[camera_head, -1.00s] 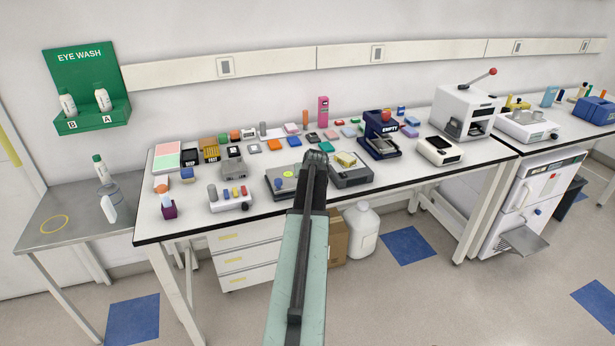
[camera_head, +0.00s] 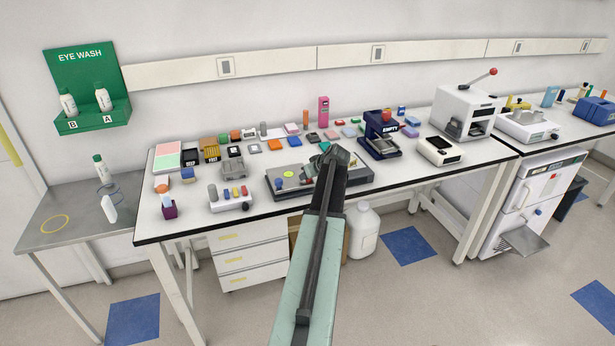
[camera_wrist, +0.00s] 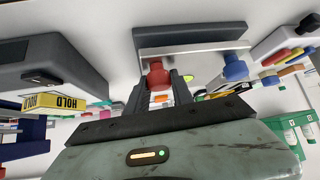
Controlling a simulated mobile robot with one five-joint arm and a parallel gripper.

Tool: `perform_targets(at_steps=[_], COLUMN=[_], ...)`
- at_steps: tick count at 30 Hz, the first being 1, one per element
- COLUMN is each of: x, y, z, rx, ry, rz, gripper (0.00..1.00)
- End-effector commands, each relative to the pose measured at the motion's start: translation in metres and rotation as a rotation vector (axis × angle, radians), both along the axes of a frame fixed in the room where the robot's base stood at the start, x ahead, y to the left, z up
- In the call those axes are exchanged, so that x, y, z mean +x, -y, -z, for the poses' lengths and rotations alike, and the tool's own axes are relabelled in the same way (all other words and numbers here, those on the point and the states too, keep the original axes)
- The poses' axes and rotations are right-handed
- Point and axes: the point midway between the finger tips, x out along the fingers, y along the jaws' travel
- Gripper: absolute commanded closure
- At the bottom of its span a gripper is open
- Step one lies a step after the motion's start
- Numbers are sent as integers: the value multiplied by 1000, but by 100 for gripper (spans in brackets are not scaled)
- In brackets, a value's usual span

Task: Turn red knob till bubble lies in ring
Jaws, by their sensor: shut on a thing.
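The red knob (camera_wrist: 158,75) sits on the front of a levelling device in the wrist view. My gripper (camera_wrist: 160,88) is shut on it, with a finger on each side. The blue knob (camera_wrist: 235,68) is to its right on the same device (camera_wrist: 195,48), clear of the fingers. In the head view the device (camera_head: 272,191) lies on the bench with a yellow-green round level (camera_head: 288,174) on top. The blue knob (camera_head: 279,183) shows there too. The bubble and ring are too small to tell apart.
A grey box with a yellow HOLD label (camera_wrist: 42,102) stands close to the left of my gripper in the wrist view. In the head view a rack of coloured pieces (camera_head: 230,203) stands left of the device, and a dark blue press (camera_head: 380,135) stands to the right.

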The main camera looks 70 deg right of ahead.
Motion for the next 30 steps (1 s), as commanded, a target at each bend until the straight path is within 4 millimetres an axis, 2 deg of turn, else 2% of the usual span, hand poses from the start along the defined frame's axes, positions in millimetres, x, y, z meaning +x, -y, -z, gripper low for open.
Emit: perform_targets(at_steps=[7,8,9,10,20,23,30], x=[-2,-2,-2,-2,-2,-6,-31], y=[0,0,0,0,-1,-5,-25], z=[1,1,1,1,-2,-9,-45], rx=[1,1,1,1,0,1,0], ry=[-4,-4,-4,-4,-2,-2,-2], rz=[1,1,1,1,1,2,3], gripper=[100,64,52,50,50,50,50])
